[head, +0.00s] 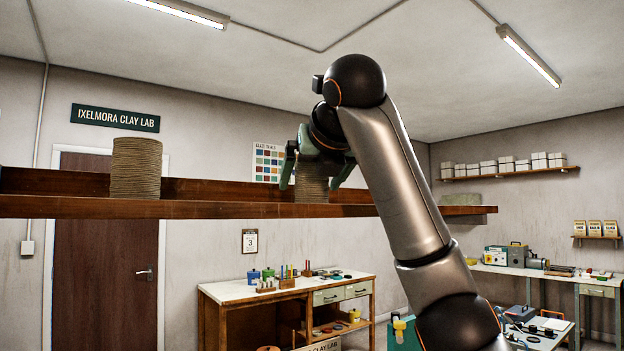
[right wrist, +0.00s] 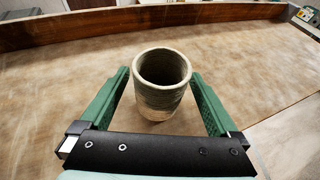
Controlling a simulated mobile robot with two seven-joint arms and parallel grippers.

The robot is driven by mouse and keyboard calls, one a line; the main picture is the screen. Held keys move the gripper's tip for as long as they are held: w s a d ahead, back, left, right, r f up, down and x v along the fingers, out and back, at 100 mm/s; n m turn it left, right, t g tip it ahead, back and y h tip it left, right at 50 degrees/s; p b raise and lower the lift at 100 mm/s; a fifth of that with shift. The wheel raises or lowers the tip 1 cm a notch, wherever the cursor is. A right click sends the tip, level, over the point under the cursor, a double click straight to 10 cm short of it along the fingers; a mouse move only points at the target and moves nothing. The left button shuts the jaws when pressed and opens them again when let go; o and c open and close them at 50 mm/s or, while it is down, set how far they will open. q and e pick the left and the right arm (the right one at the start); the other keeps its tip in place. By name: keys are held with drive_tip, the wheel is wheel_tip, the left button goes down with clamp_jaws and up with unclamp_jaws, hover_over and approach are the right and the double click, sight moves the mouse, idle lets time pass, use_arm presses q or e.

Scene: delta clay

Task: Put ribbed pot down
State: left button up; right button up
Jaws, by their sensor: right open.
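A ribbed pot (head: 312,189) stands upright on the raised wooden shelf (head: 220,209), between the fingers of my right gripper (head: 316,176). In the right wrist view the pot (right wrist: 162,84) is a hollow, open-topped cylinder standing on the board. The green fingers of my right gripper (right wrist: 163,105) are open on both sides of it, with a gap showing at least on the left. A second, larger ribbed pot (head: 136,168) stands on the shelf to the left. My left gripper is not in view.
The shelf has a raised back edge (head: 215,190), and its surface between the two pots is clear. A grey-green flat block (head: 461,199) sits near its right end. A workbench (head: 285,290) with small items stands below.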

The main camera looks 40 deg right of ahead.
drive_tip(key=shift+r, duration=0.3)
drive_tip(key=b+v, duration=0.4)
drive_tip(key=v, duration=0.8)
drive_tip(key=shift+f, duration=0.2)
